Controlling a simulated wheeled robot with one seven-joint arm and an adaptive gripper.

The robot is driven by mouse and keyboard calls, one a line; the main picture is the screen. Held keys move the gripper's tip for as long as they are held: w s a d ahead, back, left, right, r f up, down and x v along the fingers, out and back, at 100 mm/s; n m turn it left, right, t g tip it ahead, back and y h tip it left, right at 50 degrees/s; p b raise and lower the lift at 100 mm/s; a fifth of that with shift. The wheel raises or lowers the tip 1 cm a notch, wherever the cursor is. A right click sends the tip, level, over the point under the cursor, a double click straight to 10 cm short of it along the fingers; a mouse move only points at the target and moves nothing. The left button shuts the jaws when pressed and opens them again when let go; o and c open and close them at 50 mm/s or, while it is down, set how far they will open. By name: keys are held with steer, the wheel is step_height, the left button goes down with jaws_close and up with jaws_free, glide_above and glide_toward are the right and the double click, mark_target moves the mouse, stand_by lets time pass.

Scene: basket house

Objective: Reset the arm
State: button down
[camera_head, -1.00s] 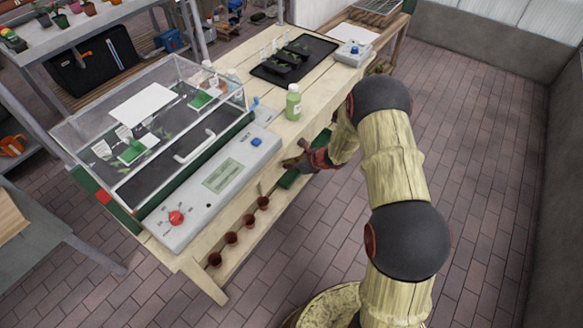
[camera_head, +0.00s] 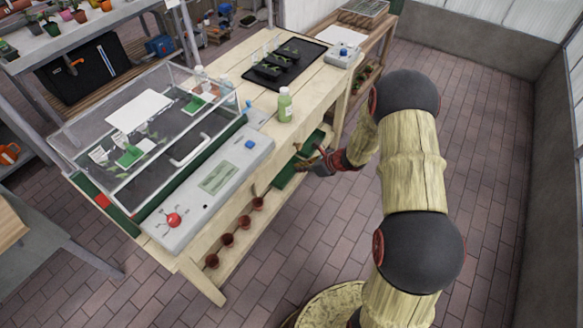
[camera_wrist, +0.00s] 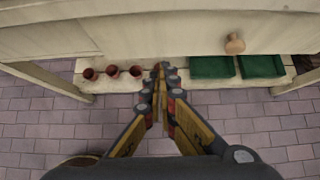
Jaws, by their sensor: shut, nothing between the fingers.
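My gripper (camera_head: 306,165) is in front of the wooden workbench (camera_head: 325,92), near its front edge and below the tabletop level in the head view. In the wrist view my gripper (camera_wrist: 161,70) has its fingers together, with nothing between them. It points toward the bench front and the lower shelf. My arm rises on the right of the head view, bent at the elbow, and bends down to the gripper.
A clear-lidded propagator (camera_head: 140,125), a green bottle (camera_head: 285,105) and a black seedling tray (camera_head: 290,65) stand on the bench. Small pots (camera_head: 227,240) and green trays (camera_wrist: 211,67) sit on the lower shelf. A round knob (camera_wrist: 235,43) sticks out. Brick floor (camera_head: 480,150) is clear at right.

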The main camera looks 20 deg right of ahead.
steer(key=shift+v, duration=1.45)
steer(key=s+a+n+g+y, duration=0.1)
steer(key=s+a+n+g, duration=0.1)
steer(key=s+a+n, duration=0.4)
steer(key=s+a+r+n+g, duration=0.1)
steer(key=s+r+n+g, duration=0.3)
steer(key=s+r+n, duration=0.6)
steer(key=s+r+n+t+h, duration=0.1)
steer(key=s+r+n, duration=0.3)
steer(key=r, duration=0.4)
steer(key=s+a+r+n+t+h, duration=0.1)
steer(key=s+r+n+t+h, duration=0.1)
steer(key=s+r, duration=0.5)
steer(key=s+r+n+t+h, duration=0.1)
steer(key=s+r+n+h, duration=0.2)
steer(key=r, duration=0.8)
steer(key=s+n, duration=0.2)
steer(key=n, duration=0.1)
steer(key=shift+s+a+r+t+h, duration=0.2)
steer(key=shift+a+r+t+h, duration=0.05)
steer(key=shift+t+h, duration=0.05)
